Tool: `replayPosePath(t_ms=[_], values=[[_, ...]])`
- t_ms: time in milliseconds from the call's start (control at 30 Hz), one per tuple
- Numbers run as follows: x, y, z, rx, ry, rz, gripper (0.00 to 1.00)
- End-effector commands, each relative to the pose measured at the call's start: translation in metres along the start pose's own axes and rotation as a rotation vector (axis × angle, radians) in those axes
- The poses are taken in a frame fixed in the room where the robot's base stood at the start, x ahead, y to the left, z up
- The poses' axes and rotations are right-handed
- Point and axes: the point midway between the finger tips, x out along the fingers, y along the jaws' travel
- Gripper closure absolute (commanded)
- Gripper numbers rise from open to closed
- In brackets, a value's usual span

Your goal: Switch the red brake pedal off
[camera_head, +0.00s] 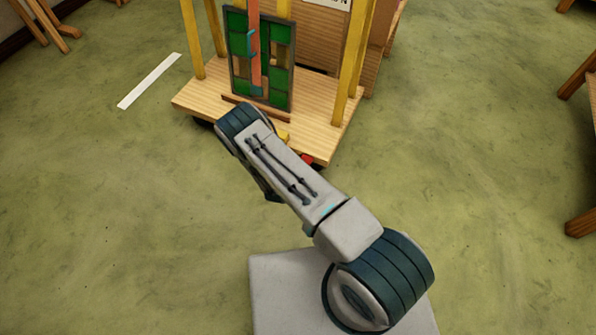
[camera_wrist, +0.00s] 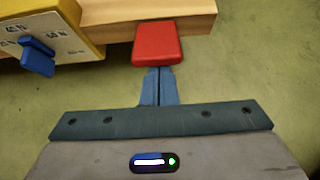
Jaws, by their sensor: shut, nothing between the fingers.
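The red brake pedal (camera_wrist: 157,42) juts from the edge of the wooden cart base, at the top middle of the wrist view. In the head view only a small red bit of the pedal (camera_head: 307,158) shows at the cart's front edge, beside my arm. My gripper (camera_wrist: 159,72) is shut and empty, with its blue fingers together. The fingertips are at the pedal's near edge; I cannot tell whether they touch it. My arm hides my gripper in the head view.
The wooden cart (camera_head: 200,97) has yellow posts and carries a green leaded panel (camera_head: 280,62). A yellow box with a blue knob (camera_wrist: 38,56) sits left of the pedal. A white strip (camera_head: 149,80) lies on the floor. Wooden legs (camera_head: 580,200) stand far right. Open floor surrounds the cart.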

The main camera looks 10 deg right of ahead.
Motion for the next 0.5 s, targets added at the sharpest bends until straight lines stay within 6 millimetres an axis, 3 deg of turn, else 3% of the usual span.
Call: replayPosePath(t_ms=[267, 333, 500], values=[[0.017, 0.004, -0.041, -0.001, 0.003, 0.002, 1.0], [-0.01, 0.005, -0.029, -0.004, 0.004, 0.005, 1.0], [-0.05, 0.006, -0.028, -0.005, 0.005, 0.006, 1.0]])
